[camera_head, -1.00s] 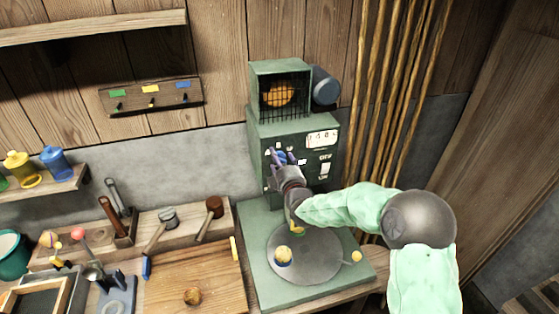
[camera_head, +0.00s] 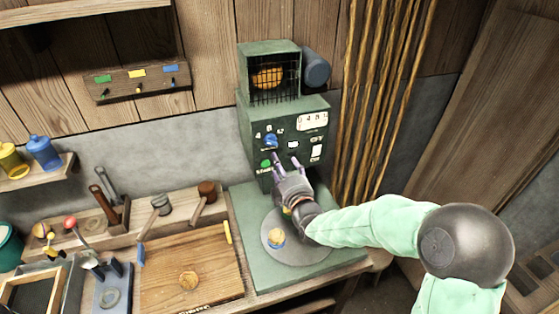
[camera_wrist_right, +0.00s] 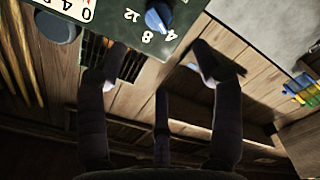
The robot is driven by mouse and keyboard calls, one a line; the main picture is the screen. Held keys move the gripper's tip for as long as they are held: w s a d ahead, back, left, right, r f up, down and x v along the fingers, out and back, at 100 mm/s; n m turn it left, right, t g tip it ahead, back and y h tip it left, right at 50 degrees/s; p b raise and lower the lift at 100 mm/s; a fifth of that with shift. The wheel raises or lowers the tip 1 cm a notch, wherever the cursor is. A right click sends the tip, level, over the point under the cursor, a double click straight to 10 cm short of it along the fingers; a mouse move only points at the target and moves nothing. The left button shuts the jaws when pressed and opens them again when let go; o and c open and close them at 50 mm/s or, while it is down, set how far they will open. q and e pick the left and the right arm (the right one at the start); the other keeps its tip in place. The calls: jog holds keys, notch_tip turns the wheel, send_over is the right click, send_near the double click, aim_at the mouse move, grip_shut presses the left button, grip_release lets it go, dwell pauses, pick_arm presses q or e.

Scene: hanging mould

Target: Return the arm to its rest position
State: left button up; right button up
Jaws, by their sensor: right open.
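My right arm comes in from the right in the head view. Its gripper (camera_head: 284,163) is open and empty in front of the green machine's panel (camera_head: 296,142), just below the blue knob (camera_head: 271,141) and near the green start button (camera_head: 265,163). In the right wrist view the open fingers (camera_wrist_right: 155,75) spread apart with nothing between them, and the blue knob (camera_wrist_right: 159,17) shows past them near a dial marked 4, 8, 12. I cannot tell if a fingertip touches the panel. My left gripper is in neither view.
A wooden board (camera_head: 205,278), hammers and a rack of tools stand to the left. Ropes (camera_head: 385,90) hang behind the arm on the right.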

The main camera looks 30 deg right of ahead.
jog(key=shift+s, duration=0.15)
dwell(0.4)
jog(key=a+f+m+g+y, duration=0.1)
jog(key=a+f+m+g, duration=0.15)
jog(key=f, duration=0.45)
jog(key=a+f+m+g+y, duration=0.1)
jog(key=a+f+g+y, duration=0.15)
jog(key=f, duration=0.55)
jog(key=s+a+f+m+g+y, duration=0.1)
jog(key=s+a+f+g, duration=0.1)
jog(key=a+f, duration=0.3)
jog(key=s+a+f+m+g+y, duration=0.1)
jog(key=s+a+f+m+g, duration=0.1)
jog(key=f, duration=0.8)
jog(key=s+a+f+m+g+y+b, duration=0.1)
jog(key=s+a+f+m+g, duration=0.1)
jog(key=s+a+f, duration=0.5)
jog(key=shift+s+a+f+m+g, duration=0.25)
jog(key=shift+f+g, duration=0.3)
jog(key=shift+g, duration=0.35)
jog(key=s+a+f+m+g, duration=0.1)
jog(key=s+a+f+g, duration=0.1)
jog(key=s, duration=0.3)
jog(key=s+a+f+m+g+y, duration=0.1)
jog(key=s+a+f+m+g, duration=0.1)
jog(key=s+a+f, duration=0.2)
jog(key=shift+s+f+b, duration=0.3)
jog(key=shift+s+f, duration=0.2)
jog(key=shift+s, duration=0.65)
jog(key=shift+y, duration=0.25)
